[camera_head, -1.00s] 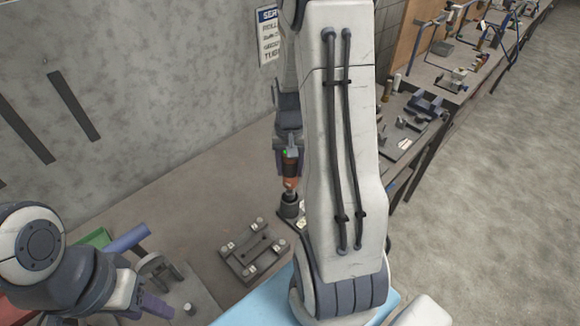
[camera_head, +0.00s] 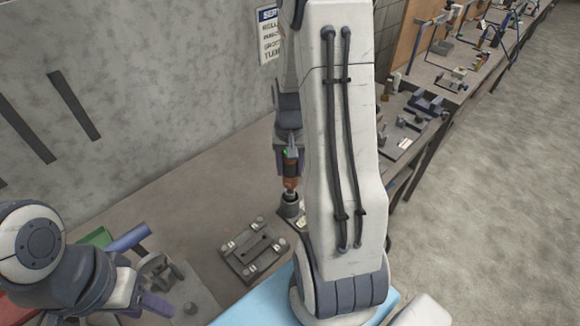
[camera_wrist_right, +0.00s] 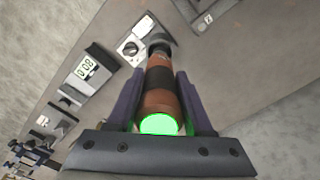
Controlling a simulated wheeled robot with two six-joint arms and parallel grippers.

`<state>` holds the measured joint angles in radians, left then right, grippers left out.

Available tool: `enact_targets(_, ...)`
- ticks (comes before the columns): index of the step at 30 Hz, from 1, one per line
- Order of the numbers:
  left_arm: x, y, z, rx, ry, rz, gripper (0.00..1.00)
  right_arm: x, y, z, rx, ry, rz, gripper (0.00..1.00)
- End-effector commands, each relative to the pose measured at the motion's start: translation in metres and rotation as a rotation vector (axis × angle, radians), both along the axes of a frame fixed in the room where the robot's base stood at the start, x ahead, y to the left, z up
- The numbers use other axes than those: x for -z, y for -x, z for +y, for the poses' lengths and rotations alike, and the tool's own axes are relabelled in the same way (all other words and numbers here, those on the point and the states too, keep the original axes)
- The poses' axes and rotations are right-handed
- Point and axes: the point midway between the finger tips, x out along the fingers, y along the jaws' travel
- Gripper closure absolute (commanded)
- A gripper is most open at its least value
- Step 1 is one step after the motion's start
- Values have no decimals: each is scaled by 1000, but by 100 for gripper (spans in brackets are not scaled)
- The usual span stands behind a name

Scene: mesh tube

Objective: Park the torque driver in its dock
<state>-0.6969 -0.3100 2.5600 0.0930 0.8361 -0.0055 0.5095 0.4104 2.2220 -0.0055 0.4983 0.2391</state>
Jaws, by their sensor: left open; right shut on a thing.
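The torque driver (camera_head: 290,170) is orange and black and stands nearly upright over its dock (camera_head: 290,208), a dark round cup at the back of the bench. Its lower end is at the dock's mouth; I cannot tell how deep it sits. My right gripper (camera_head: 287,155) is shut on the driver. In the right wrist view the driver (camera_wrist_right: 159,88) lies between the gripper's fingers (camera_wrist_right: 159,78), its green end towards the camera and its far end at the dark dock (camera_wrist_right: 160,42). My left gripper (camera_head: 152,270) is open at the lower left, away from the driver.
A dark square fixture plate (camera_head: 253,250) lies on the bench left of the dock. A grey fixture (camera_head: 180,300) is by my left gripper. A small display box (camera_wrist_right: 85,68) shows in the wrist view.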

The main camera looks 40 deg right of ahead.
Motion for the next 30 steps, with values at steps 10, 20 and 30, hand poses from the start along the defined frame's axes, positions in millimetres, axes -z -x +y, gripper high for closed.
enact_targets(10,2,0,0,0,0,0,50,2,-1,0,0,1,-1,100)
enact_targets(20,5,0,0,0,0,0,50,6,-1,0,0,1,-1,100)
enact_targets(30,8,0,0,0,0,0,50,10,-1,0,0,1,-1,100)
